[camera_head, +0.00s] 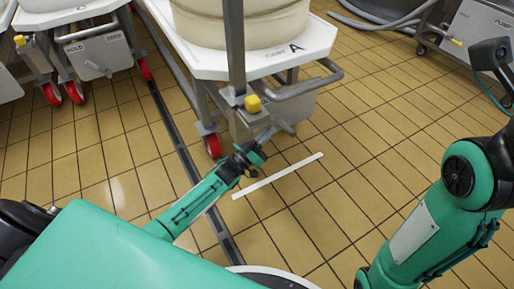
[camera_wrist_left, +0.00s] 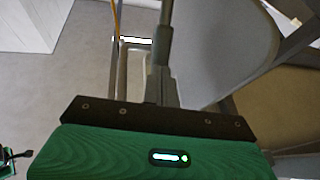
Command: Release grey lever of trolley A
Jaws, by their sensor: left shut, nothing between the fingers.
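Trolley A (camera_head: 305,68) has a white top marked "CART A" and carries a large cream vat (camera_head: 245,22). Below its front edge are a grey tubular handle (camera_head: 312,84) and a yellow knob (camera_head: 253,104) on an upright grey post. The grey lever (camera_head: 283,124) appears as a small flat piece under the yellow knob. My left gripper (camera_head: 266,133) is shut and empty, right beside the lever's lower end; I cannot tell whether they touch. In the left wrist view, grey metal parts fill the space past my gripper's dark edge.
Another white-topped trolley (camera_head: 78,16) with red wheels and a "HOLD" box (camera_head: 98,54) stands at the upper left. A pump unit (camera_head: 482,30) with hoses is at the upper right. A floor drain and a white strip (camera_head: 278,176) cross the tiles. The floor right of trolley A is clear.

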